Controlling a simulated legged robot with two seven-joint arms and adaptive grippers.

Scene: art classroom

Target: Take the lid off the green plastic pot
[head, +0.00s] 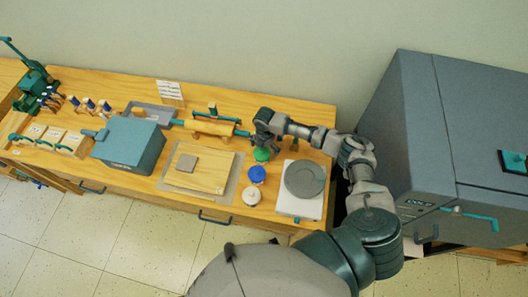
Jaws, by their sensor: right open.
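The green plastic pot (262,154) stands on the wooden table (318,93), at the back of a short row of small round pots. From above I see mostly its green top; I cannot tell lid from body. My right gripper (264,138) is open, just behind and over the green pot, and covers part of its far side. I cannot tell whether the fingers touch it. My left gripper is not in view.
A blue pot (257,174) and a white pot (251,196) stand in front of the green one. A grey disc (305,179) on a white base is to the right. A wooden board (211,180) lies left, a rolling pin (209,127) behind. A large grey cabinet (400,120) stands right.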

